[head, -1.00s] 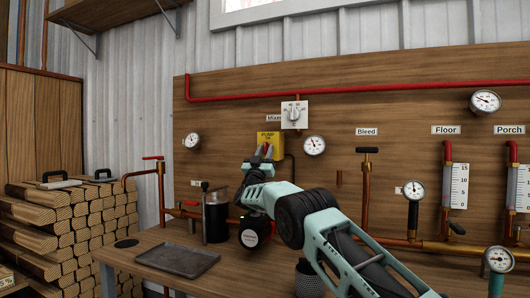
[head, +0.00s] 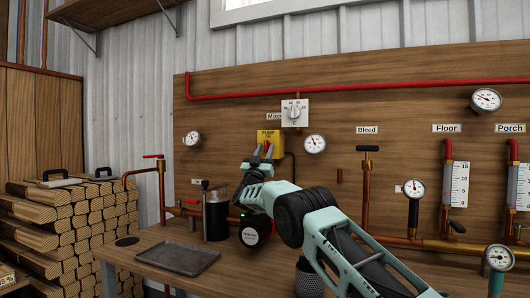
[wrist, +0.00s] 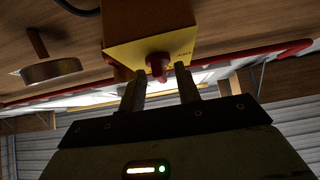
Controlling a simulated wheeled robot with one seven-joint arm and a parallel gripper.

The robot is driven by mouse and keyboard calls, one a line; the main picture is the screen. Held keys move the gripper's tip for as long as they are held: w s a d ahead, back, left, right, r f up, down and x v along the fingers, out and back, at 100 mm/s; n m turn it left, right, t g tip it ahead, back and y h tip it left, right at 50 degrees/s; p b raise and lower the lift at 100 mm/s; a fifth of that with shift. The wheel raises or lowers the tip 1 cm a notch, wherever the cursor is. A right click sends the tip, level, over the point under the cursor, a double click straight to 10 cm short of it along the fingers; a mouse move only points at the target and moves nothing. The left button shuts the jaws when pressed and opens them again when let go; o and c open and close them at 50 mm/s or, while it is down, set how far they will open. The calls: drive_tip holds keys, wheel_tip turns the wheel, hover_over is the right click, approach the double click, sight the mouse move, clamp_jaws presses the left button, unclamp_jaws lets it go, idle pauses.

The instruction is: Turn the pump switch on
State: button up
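The pump switch is a yellow box (head: 268,136) with printed lettering, mounted on the wooden panel under the white mixer dial. My gripper (head: 263,153) is at the lower front of the box and hides part of it. In the wrist view, the yellow face (wrist: 135,50) carries a red lever (wrist: 157,64) that sticks out toward me. My gripper (wrist: 160,79) is open, with one finger on each side of the lever's end. Gaps show between the lever and both fingers. The lever's exact position is hard to tell.
The mixer dial (head: 295,113) is above the switch, and a round gauge (head: 315,144) is to its right. A flat tray (head: 178,259) lies on the bench.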

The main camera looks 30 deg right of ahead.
drive_tip(key=v, duration=0.7)
drive_tip(key=shift+b, duration=0.4)
